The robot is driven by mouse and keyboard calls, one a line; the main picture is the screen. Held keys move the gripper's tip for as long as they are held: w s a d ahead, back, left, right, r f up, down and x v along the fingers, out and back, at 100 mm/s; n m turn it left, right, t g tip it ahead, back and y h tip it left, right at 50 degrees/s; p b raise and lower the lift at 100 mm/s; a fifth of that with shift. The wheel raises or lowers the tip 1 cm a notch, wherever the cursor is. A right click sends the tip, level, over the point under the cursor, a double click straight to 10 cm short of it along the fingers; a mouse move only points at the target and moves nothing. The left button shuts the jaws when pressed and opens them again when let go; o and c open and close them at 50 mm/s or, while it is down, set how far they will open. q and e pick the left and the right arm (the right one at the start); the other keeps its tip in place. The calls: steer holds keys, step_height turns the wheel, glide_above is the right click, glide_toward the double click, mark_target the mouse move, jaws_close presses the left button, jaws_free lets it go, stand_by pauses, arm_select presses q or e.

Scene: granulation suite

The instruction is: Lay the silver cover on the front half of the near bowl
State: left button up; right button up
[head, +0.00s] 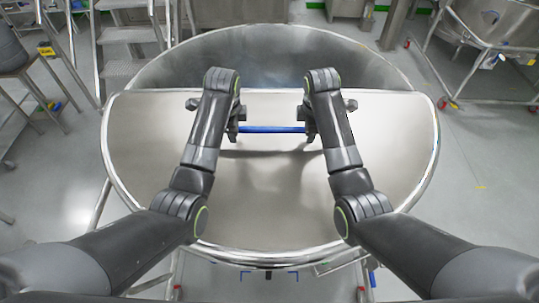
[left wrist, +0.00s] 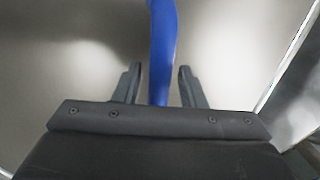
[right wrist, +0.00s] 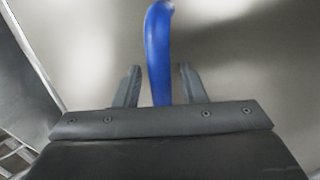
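The silver cover (head: 265,190) is a half-disc with a straight far edge and a blue bar handle (head: 272,129). It lies over the front half of the near bowl (head: 290,55), whose far half is uncovered. It looks level; I cannot tell whether its whole rim touches the bowl. My left gripper (head: 237,124) is at the handle's left end, and my right gripper (head: 310,124) is at its right end. In the left wrist view the fingers (left wrist: 158,85) stand open either side of the handle, with gaps. The right wrist view shows the same with the right fingers (right wrist: 158,85).
Metal steps (head: 128,45) stand behind the bowl at the left, and a stool (head: 25,70) is at the far left. A wheeled metal vessel (head: 495,30) stands at the back right. The grey floor (head: 480,190) on the right is clear.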

arm_select(q)
steer(key=shift+s, duration=0.1)
arm_select(e)
steer(key=shift+s, duration=0.1)
arm_select(q)
steer(key=shift+r, duration=0.55)
arm_select(e)
steer(key=shift+r, duration=0.25)
arm_select(q)
steer(key=r, duration=0.3)
steer(key=s+r, duration=0.1)
steer(key=r, duration=0.2)
steer(key=shift+s+r, duration=0.15)
steer(key=shift+s, duration=0.05)
arm_select(e)
steer(key=r, duration=0.3)
steer(key=s+r, duration=0.1)
steer(key=r, duration=0.3)
steer(key=shift+s, duration=0.2)
steer(key=shift+f, duration=0.1)
